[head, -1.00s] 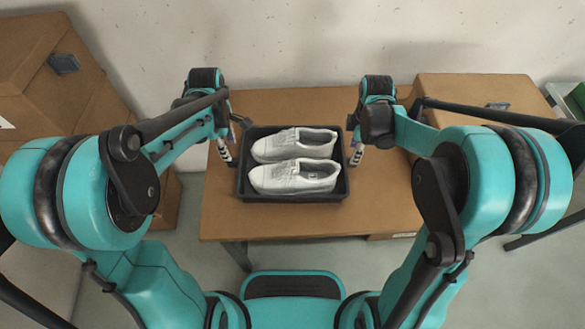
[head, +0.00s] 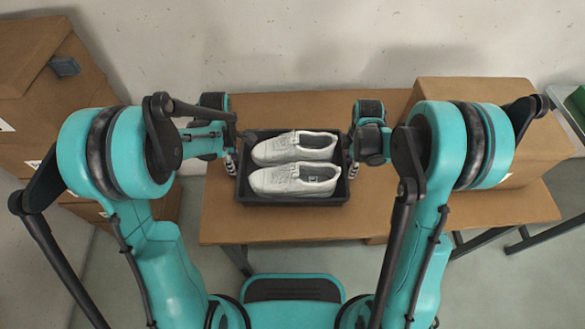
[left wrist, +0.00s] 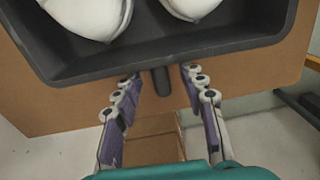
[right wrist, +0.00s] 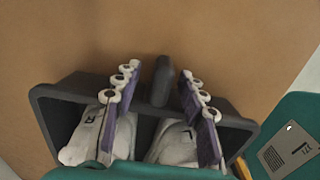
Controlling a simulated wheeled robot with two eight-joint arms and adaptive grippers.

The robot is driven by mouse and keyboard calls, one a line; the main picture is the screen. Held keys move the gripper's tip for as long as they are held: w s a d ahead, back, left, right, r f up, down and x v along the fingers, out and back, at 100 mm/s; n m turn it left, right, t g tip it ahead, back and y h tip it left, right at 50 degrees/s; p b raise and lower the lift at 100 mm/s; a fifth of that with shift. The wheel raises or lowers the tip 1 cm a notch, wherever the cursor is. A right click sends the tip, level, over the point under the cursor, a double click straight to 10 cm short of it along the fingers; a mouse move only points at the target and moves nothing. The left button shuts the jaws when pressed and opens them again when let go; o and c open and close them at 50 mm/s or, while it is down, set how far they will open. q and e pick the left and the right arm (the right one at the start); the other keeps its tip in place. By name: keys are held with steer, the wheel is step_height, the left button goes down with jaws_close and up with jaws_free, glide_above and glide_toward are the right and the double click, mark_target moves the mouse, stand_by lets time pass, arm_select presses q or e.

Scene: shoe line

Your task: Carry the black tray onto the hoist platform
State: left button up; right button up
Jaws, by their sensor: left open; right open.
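The black tray (head: 292,199) lies on the brown table and holds a pair of white shoes (head: 295,164). My left gripper (head: 231,164) is open at the tray's left end. In the left wrist view, that gripper (left wrist: 160,76) has the tray's left handle (left wrist: 161,82) between its spread fingers, with gaps on both sides. My right gripper (head: 352,170) is open at the right end. In the right wrist view, that gripper (right wrist: 158,72) has the right handle (right wrist: 161,78) between its spread fingers. I cannot identify the hoist platform in any view.
The brown table (head: 225,222) has bare surface in front of the tray and to its right. A large cardboard box (head: 470,88) stands at the back right, and stacked boxes (head: 30,100) stand at the left. A grey frame with something green (head: 577,102) is at the right edge.

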arm_select(q)
steer(key=shift+f, duration=0.7)
arm_select(e)
steer(key=shift+f, duration=0.7)
arm_select(q)
jaws_close()
arm_select(e)
jaws_close()
